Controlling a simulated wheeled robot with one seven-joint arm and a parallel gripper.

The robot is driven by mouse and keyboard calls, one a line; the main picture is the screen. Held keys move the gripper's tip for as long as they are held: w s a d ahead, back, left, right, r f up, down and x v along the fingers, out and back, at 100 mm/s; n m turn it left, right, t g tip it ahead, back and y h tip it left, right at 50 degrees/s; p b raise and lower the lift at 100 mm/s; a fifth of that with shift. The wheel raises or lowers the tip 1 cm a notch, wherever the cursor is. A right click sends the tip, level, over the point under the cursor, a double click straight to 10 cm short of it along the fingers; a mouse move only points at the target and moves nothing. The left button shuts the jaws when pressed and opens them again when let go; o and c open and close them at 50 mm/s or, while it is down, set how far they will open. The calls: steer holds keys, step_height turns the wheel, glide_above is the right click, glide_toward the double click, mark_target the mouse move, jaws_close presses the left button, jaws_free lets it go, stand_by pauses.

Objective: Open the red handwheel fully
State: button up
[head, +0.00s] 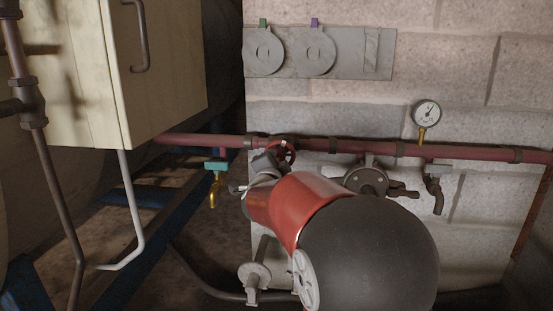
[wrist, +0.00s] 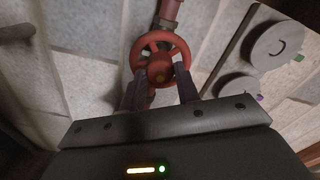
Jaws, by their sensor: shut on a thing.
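The red handwheel (wrist: 160,47) sits on the red pipe and fills the upper middle of the wrist view. In the head view only part of the red handwheel (head: 284,152) shows, behind the end of my arm. My gripper (wrist: 160,84) reaches the wheel from below, one finger on each side of its lower part, and is shut on it. In the head view my gripper (head: 262,162) is at the wheel, partly hidden by my red and black arm. How far the wheel is turned cannot be told.
A pressure gauge (head: 426,114) stands above the pipe (head: 340,146) at right. A round dark valve (head: 366,181) and a tap (head: 434,190) hang near it. A teal-handled brass tap (head: 215,178) is at left. A cream cabinet (head: 75,75) juts out at upper left. A grey plate (head: 345,55) is on the wall.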

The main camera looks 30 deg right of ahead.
steer(key=n+p, duration=1.1)
steer(key=n, duration=1)
steer(key=shift+s+f, duration=0.1)
steer(key=shift+d+n, duration=0.1)
steer(key=shift+n, duration=0.4)
steer(key=o, duration=1)
steer(key=shift+c, duration=0.2)
steer(key=shift+s, duration=0.1)
steer(key=v, duration=0.7)
steer(key=shift+s+a, duration=0.25)
